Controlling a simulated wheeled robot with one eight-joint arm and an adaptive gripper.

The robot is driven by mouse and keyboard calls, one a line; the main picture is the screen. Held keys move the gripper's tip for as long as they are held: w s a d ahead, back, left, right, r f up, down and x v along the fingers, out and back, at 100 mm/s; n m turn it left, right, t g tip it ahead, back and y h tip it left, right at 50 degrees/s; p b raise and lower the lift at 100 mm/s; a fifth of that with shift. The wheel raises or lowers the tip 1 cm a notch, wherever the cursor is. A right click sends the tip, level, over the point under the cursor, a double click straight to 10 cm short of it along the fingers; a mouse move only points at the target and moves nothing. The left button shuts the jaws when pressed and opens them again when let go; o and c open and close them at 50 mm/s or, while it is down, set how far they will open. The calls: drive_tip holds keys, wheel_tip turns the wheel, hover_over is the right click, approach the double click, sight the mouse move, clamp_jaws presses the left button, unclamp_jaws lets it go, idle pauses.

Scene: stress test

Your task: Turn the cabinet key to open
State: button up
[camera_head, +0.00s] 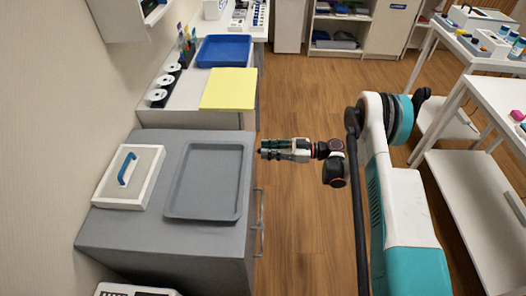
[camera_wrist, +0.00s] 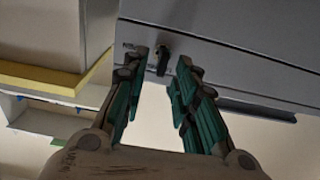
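The grey cabinet (camera_head: 165,228) stands at the left in the head view, and its front face also fills the upper right of the wrist view (camera_wrist: 225,55). A small dark key (camera_wrist: 163,58) with a yellowish part sticks out of that face near its edge. In the head view the key cannot be made out. My gripper (camera_head: 264,149) points at the cabinet's front side. In the wrist view my gripper (camera_wrist: 162,68) has its two teal fingers apart, with the key showing in the gap between their tips. I see no contact with the key.
A bar handle (camera_head: 260,222) projects from the cabinet front, to one side of my gripper. A grey tray (camera_head: 205,181) and a white box with a blue handle (camera_head: 130,178) rest on top. White tables (camera_head: 508,100) stand at the right. Wood floor (camera_head: 305,225) is open between.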

drive_tip(key=shift+a, duration=1.15)
clamp_jaws()
drive_tip(key=shift+m, duration=0.3)
drive_tip(key=m, duration=0.5)
drive_tip(key=w+m, duration=0.1)
drive_tip(key=m, duration=0.5)
drive_tip(key=f+m, duration=0.1)
drive_tip(key=m, duration=0.5)
drive_tip(key=shift+w+d+f, duration=0.1)
drive_tip(key=shift+w, duration=0.05)
drive_tip(key=shift+m, duration=0.3)
